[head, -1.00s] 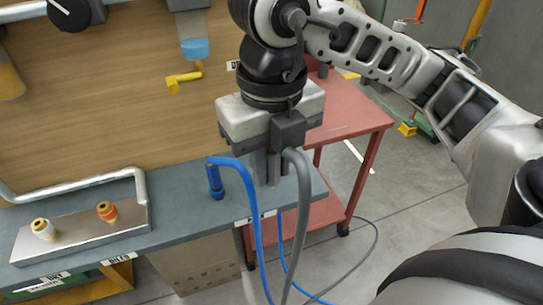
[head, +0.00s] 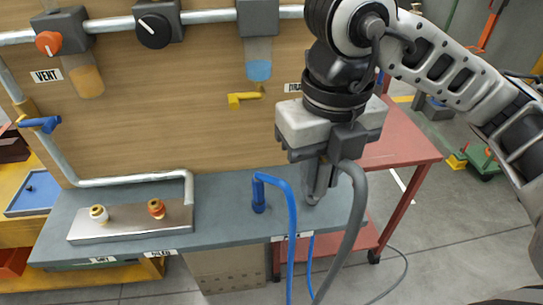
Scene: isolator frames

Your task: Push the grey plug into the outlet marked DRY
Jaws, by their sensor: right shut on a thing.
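My right gripper (head: 318,188) points down over the right end of the grey bench, to the right of the blue plug (head: 258,200). It is shut on the grey plug, which its fingers mostly hide; the grey hose (head: 358,205) loops down beside it. I cannot tell whether the plug touches the bench. A metal plate (head: 128,227) at the bench's left carries a white-and-yellow outlet (head: 98,214) and an orange outlet (head: 157,208). The left label (head: 104,260) on the bench edge, below the white-and-yellow outlet, seems to read DRY. My left gripper is not in view.
The blue plug stands upright with a blue hose (head: 291,235) hanging over the front edge. A bent pipe (head: 120,181) runs behind the plate. Knobs and a yellow lever (head: 243,98) are on the wooden panel. The bench between plate and blue plug is clear.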

